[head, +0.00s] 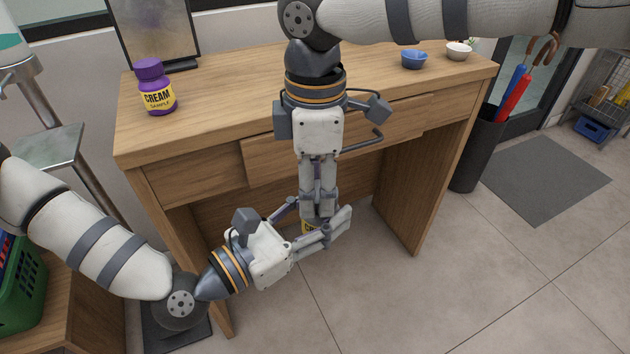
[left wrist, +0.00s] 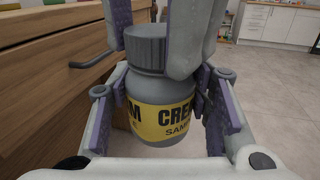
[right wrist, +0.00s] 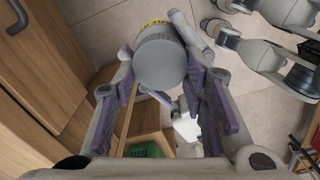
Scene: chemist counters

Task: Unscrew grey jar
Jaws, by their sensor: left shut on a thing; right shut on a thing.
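The grey jar has a yellow CREAM SAMPLE label (left wrist: 163,120) and a grey ribbed lid (left wrist: 146,46). It is upright in the air in front of the desk. My left gripper (head: 326,230) comes in from the side and is shut on the jar's body. My right gripper (head: 318,207) points straight down from above and is shut on the lid. In the right wrist view the round lid top (right wrist: 160,63) shows between my right fingers. In the head view the grippers hide nearly all of the jar; only a bit of yellow label (head: 308,226) shows.
A wooden desk (head: 225,110) with drawers stands close behind the grippers. On it are a purple cream jar (head: 156,88), a blue bowl (head: 413,60) and a white bowl (head: 458,50). A black umbrella bin (head: 470,150) stands right of the desk. The floor in front is clear.

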